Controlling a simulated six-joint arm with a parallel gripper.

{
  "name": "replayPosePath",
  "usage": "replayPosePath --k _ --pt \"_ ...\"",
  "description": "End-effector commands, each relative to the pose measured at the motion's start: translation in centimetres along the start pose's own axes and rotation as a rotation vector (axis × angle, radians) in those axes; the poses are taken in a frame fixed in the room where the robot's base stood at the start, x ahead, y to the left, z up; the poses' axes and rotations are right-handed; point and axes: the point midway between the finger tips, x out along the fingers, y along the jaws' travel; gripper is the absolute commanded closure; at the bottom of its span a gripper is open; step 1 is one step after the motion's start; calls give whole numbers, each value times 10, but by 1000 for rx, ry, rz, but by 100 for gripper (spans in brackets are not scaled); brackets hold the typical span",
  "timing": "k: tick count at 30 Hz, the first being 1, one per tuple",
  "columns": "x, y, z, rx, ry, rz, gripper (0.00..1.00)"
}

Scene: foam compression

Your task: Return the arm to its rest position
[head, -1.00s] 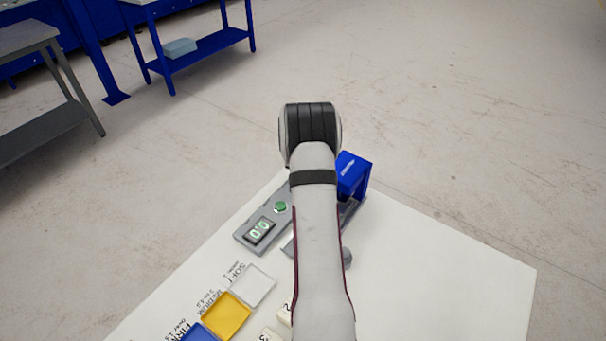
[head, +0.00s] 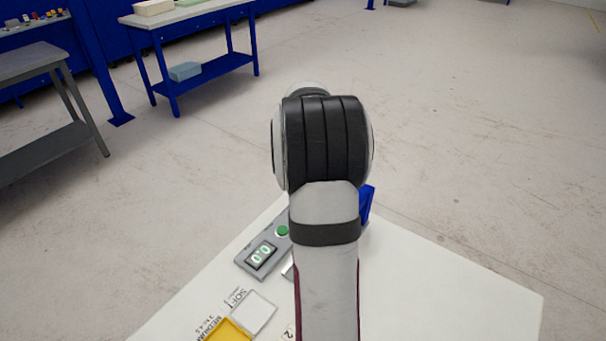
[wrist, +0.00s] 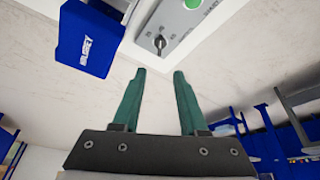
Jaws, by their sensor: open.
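My gripper (wrist: 159,75) shows in the wrist view with its two green fingers apart and nothing between them. In the head view my arm reaches up the middle of the picture and hides the gripper. The blue press head (wrist: 90,38) and the grey control panel (wrist: 170,35), with a knob and a green button, lie beyond the fingertips in the wrist view, apart from them. In the head view the grey panel (head: 250,266) has a lit display reading 0.0, and the blue press part (head: 367,203) shows partly behind my arm.
The white table (head: 450,300) carries a clear-white tray (head: 253,312) labelled SOFT and a yellow tray (head: 228,332) labelled MEDIUM. A numbered block (head: 289,333) is partly hidden by my arm. A blue workbench (head: 200,65) and a grey bench (head: 40,60) stand far off. The table's right side is clear.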

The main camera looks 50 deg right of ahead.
Motion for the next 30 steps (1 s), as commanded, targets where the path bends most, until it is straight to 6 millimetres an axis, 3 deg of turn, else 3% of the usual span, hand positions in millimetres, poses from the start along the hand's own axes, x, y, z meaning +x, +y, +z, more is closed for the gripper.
replayPosePath --k 10,12,14,17,18,20,21,25,27,30 --pt "0 -1 1 -1 -1 -1 57" --pt "-10 -14 10 -17 -12 -13 57" --pt "-31 -36 32 -50 -39 -36 57" --pt "-84 -84 101 -140 -120 -92 57" --pt "-106 -97 137 -183 -163 -115 57" --pt "-136 -108 193 -249 -227 -146 57" --pt "-154 -110 230 -295 -270 -163 57" --pt "-194 -90 334 -429 -400 -200 57" --pt "-203 -74 371 -484 -452 -208 57" --pt "-209 -57 400 -529 -497 -211 57"
